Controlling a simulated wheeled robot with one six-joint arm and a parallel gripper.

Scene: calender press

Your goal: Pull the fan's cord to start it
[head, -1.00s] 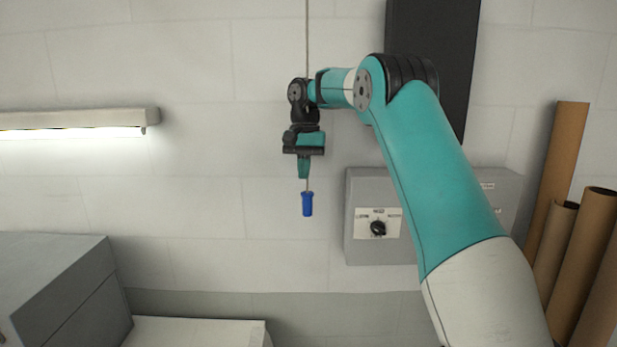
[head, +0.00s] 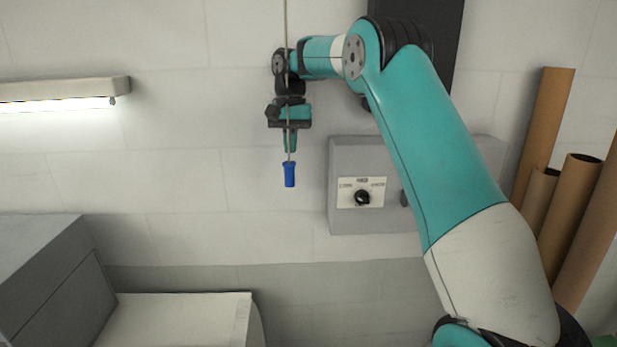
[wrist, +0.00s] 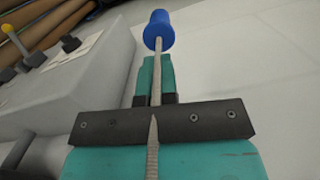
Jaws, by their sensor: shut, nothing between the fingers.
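The fan's cord (head: 286,25) hangs from above the top edge of the head view and ends in a blue handle (head: 289,174). The fan itself is not in view. My gripper (head: 290,149) points down, shut and empty, with its fingertips just above the blue handle. The cord passes in front of my gripper in the head view. In the wrist view the cord (wrist: 157,80) runs over the gripper body and along the shut fingers (wrist: 155,75), outside them, to the blue handle (wrist: 159,31) beyond the tips. I cannot tell whether cord and fingers touch.
A grey wall box (head: 415,218) with a black rotary switch (head: 362,197) is right of the cord. Brown cardboard tubes (head: 545,135) stand at the far right. A lit lamp (head: 60,90) is on the left wall, above a grey cabinet (head: 45,265).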

